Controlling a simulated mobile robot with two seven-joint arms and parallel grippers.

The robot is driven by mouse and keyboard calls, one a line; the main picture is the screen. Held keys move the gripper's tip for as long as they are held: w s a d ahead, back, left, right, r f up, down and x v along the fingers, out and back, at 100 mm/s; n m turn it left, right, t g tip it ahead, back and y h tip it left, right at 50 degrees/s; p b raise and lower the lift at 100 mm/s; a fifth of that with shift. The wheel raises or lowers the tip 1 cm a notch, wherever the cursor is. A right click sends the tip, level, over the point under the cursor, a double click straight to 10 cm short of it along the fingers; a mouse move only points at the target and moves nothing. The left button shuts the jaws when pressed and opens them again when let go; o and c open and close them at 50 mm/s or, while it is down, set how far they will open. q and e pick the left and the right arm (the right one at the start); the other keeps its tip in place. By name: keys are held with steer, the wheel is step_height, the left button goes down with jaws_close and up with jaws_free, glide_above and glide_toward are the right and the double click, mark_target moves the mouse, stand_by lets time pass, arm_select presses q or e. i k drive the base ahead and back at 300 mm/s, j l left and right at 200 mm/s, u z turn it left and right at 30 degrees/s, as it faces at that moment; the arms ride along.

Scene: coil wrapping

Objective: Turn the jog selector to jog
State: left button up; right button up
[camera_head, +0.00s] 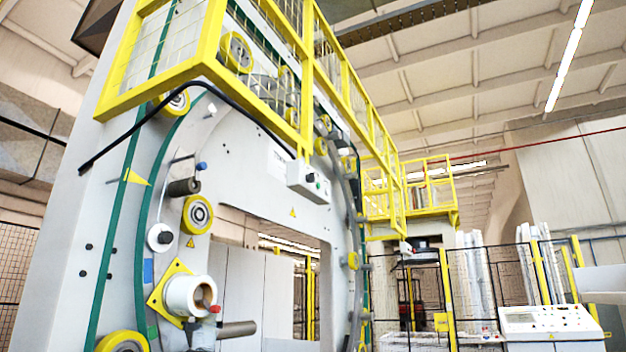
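A small grey control box (308,182) is fixed to the face of the large wrapping machine, near the middle of the view. A small dark knob (311,178) shows on its front. It may be the jog selector, but no label can be read and its position cannot be told. A white control console (550,326) stands at the lower right, with small buttons and a display too small to make out. Neither of my grippers is in view.
The grey wrapping machine (100,190) with yellow rollers and a white film roll (187,296) fills the left and middle. Yellow railings (350,85) run along its top. Mesh fencing with yellow posts (447,298) stands behind, left of the console. The floor is hardly visible.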

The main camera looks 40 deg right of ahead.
mark_target(310, 178)
steer(key=i+l, duration=0.1)
steer(key=l, duration=0.3)
steer(key=i+l, duration=0.15)
steer(key=l, duration=0.3)
steer(key=i+l, duration=0.1)
steer(key=l, duration=0.3)
steer(key=i+l+u, duration=0.1)
steer(key=l, duration=0.35)
